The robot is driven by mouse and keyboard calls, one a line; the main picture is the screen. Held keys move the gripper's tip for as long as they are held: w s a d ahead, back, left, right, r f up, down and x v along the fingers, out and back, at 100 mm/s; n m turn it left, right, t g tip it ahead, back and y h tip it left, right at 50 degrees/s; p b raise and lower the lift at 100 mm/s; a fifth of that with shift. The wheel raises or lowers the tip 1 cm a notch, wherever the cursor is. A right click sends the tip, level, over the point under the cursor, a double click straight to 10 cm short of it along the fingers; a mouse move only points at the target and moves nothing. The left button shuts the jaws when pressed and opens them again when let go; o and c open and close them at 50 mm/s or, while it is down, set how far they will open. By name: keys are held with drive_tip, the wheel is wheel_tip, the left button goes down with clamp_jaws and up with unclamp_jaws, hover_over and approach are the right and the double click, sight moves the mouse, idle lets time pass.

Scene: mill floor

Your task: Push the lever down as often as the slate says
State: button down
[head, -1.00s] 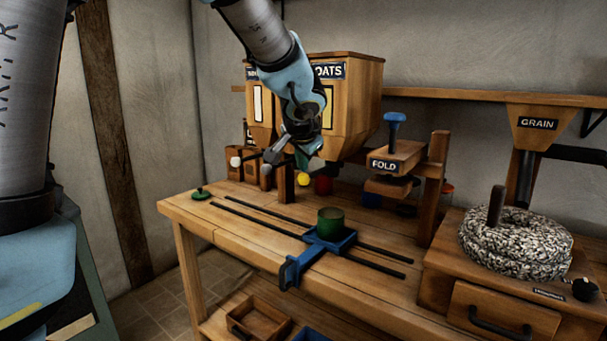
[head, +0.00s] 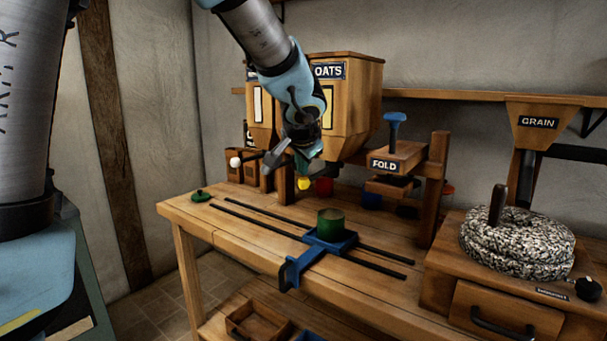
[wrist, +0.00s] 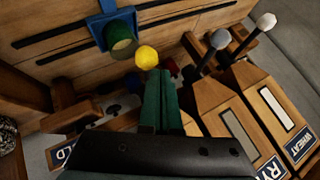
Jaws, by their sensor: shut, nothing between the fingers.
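My gripper (head: 312,168) is shut and empty, pointing down in front of the OATS hopper (head: 350,95). Its green fingers (wrist: 160,80) also show in the wrist view. A yellow lever knob (head: 304,184) is just below the fingertips; in the wrist view the yellow knob (wrist: 147,57) is right at them. I cannot tell whether they touch. To the side are a grey-knobbed lever (wrist: 220,39) and a white-knobbed lever (wrist: 266,21) under the RYE and WHEAT hoppers. A small dark board (head: 248,133) is mostly hidden behind the hopper, so I cannot read it.
A green cup (head: 330,222) sits on a blue carriage (head: 318,250) on two dark rails. The FOLD press (head: 398,160) with a blue knob stands to the right, then a millstone (head: 515,243) under the GRAIN hopper (head: 540,122).

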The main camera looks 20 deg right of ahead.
sight(302, 180)
drive_tip(key=shift+f+b, duration=1.8)
drive_tip(key=shift+b, duration=0.15)
idle(1.6)
drive_tip(key=shift+r, duration=0.15)
idle(0.4)
drive_tip(key=shift+r+p, duration=2.35)
drive_tip(key=shift+r, duration=0.55)
wheel_tip(302, 180, up, 5)
drive_tip(key=p, duration=0.3)
drive_tip(key=shift+p, duration=0.35)
